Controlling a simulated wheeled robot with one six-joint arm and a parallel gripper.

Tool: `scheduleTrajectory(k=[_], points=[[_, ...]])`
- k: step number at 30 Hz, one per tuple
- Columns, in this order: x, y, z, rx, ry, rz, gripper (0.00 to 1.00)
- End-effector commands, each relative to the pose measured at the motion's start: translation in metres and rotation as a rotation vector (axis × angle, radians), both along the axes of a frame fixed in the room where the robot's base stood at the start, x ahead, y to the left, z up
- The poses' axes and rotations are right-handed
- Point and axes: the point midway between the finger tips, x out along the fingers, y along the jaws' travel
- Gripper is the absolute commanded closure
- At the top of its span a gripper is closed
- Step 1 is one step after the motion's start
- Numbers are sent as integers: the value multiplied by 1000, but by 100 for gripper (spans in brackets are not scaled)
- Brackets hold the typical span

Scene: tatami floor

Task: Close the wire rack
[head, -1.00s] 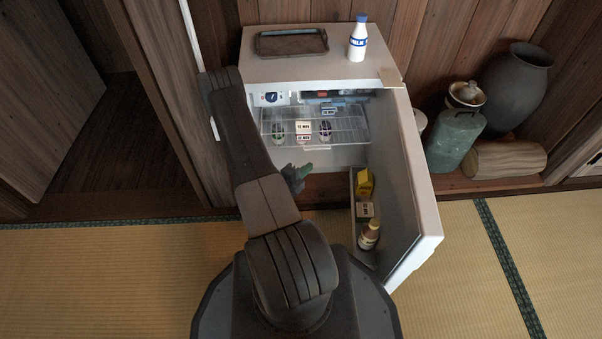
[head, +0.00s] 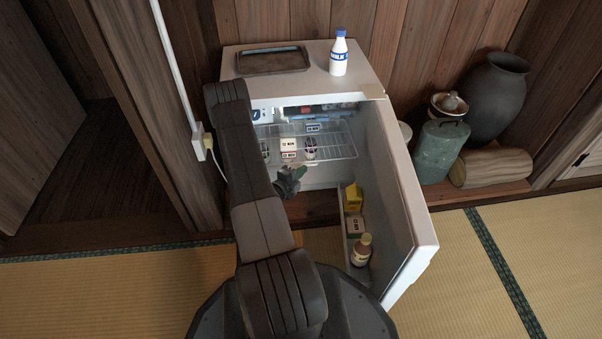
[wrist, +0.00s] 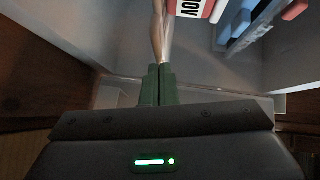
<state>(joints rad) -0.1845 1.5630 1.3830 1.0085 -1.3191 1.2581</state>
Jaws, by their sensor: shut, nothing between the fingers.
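The wire rack (head: 340,153) is inside the small white fridge (head: 372,78), whose door stands open to the right. The rack sits out toward the fridge's open front and carries a few small cartons and round items. My gripper (head: 299,169) is at the rack's front edge, near its middle, with dark green fingers shut and empty. My arm hides the fridge's left side.
The open door (head: 408,215) holds a yellow carton (head: 353,198) and a bottle (head: 361,250) on its shelf. A milk bottle (head: 339,55) and a dark tray (head: 272,60) stand on the fridge top. A black jar (head: 497,92) and green canister (head: 441,150) are at right.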

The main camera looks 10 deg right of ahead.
Motion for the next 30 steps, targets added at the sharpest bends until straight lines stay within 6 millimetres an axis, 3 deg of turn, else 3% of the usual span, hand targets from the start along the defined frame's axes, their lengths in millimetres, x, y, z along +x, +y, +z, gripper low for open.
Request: scheduleTrajectory(k=[5,12,16,21,30], points=[[22,0,0,1,-4,-1,100],[80,-1,0,1,-4,-1,100],[101,0,0,0,-3,-1,100],[113,0,0,0,-1,2,100],[116,1,1,1,-5,7,100]])
